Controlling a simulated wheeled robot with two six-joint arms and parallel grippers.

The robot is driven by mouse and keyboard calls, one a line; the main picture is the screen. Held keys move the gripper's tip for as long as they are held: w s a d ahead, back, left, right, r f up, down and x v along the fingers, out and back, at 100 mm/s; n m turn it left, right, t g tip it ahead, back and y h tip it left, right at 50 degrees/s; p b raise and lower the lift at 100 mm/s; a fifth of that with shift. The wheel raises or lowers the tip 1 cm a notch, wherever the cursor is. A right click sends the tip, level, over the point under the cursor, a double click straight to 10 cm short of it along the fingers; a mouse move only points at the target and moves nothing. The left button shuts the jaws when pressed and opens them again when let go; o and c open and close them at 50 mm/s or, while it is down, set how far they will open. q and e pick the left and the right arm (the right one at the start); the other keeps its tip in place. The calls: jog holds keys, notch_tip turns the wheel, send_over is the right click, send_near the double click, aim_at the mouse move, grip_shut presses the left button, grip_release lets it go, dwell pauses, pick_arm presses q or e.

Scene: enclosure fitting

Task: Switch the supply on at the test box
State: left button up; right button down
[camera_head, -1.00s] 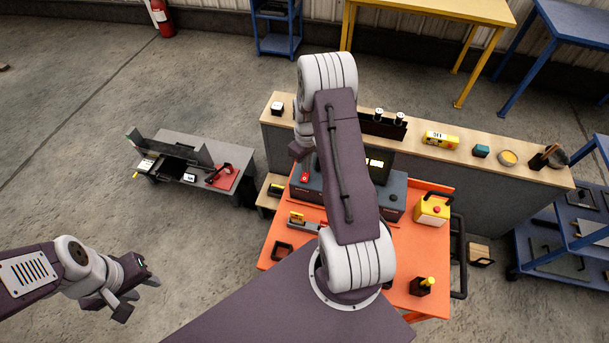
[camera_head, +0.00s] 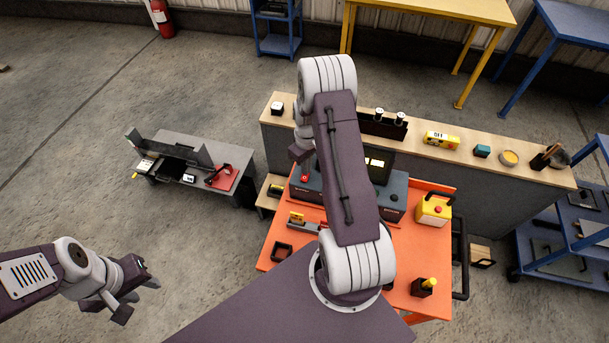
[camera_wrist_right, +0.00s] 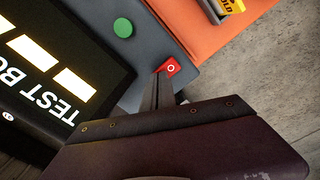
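The test box (camera_head: 395,205) stands on the orange table, its dark screen lit with pale blocks and partly hidden by my right arm. In the right wrist view its screen (camera_wrist_right: 50,75) reads "TEST BO", cut off. A red rocker switch (camera_wrist_right: 172,66) marked "O" and a round green button (camera_wrist_right: 123,28) sit beside it. The switch (camera_head: 305,178) also shows in the head view. My right gripper (camera_wrist_right: 160,76) looks shut and empty, its tips at the switch's edge; contact is unclear. My left gripper (camera_head: 139,298) is open and empty, over the floor at left.
The orange table (camera_head: 405,275) also carries a yellow box with a red button (camera_head: 433,210) and a black-and-yellow piece (camera_head: 425,287). A wooden-topped shelf (camera_head: 465,150) runs behind.

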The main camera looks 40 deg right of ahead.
notch_tip(320, 180, up, 7)
jog(key=p, duration=0.5)
jog(key=shift+p, duration=0.4)
